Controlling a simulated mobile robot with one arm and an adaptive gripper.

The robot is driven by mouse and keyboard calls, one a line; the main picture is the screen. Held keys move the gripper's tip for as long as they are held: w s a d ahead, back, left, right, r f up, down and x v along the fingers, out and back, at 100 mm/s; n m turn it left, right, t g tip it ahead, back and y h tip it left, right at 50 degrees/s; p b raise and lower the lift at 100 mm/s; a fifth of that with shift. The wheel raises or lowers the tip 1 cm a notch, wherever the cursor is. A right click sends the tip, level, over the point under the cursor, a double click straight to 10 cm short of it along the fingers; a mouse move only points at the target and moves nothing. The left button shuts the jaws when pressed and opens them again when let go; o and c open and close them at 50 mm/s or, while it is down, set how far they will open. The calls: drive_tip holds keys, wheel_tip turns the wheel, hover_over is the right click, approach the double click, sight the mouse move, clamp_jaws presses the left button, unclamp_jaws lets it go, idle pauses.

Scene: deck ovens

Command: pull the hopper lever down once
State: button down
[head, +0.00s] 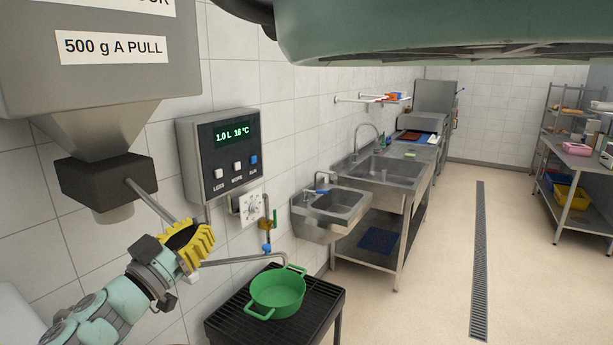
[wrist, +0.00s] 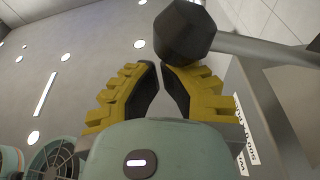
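The grey hopper (head: 95,60) is at the upper left of the head view, with a "500 g A PULL" label. Its lever (head: 150,200) is a metal rod slanting down right from the dark block (head: 108,185) under the hopper. In the wrist view the lever's dark knob (wrist: 184,33) is at the fingertips, overlapping the right one, with its rod (wrist: 265,48) running right. My gripper (head: 190,238) is at the lever's lower end; its yellow fingers (wrist: 160,68) lean together with tips nearly meeting. The knob is not between them. Whether they touch it is unclear.
A control box (head: 222,155) reading "1.0 L 16 °C" is on the wall right of the lever. Below, a green pot (head: 277,293) stands on a black slatted stand (head: 325,308) near a spout. Sinks line the wall beyond.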

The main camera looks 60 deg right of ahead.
drive_tip(key=a+b, duration=0.2)
drive_tip(key=a, duration=0.7)
drive_tip(key=shift+s+a+b, duration=0.2)
drive_tip(key=shift+s+b, duration=0.1)
drive_tip(key=shift+s, duration=0.05)
drive_tip(key=shift+r, duration=0.1)
idle(1.4)
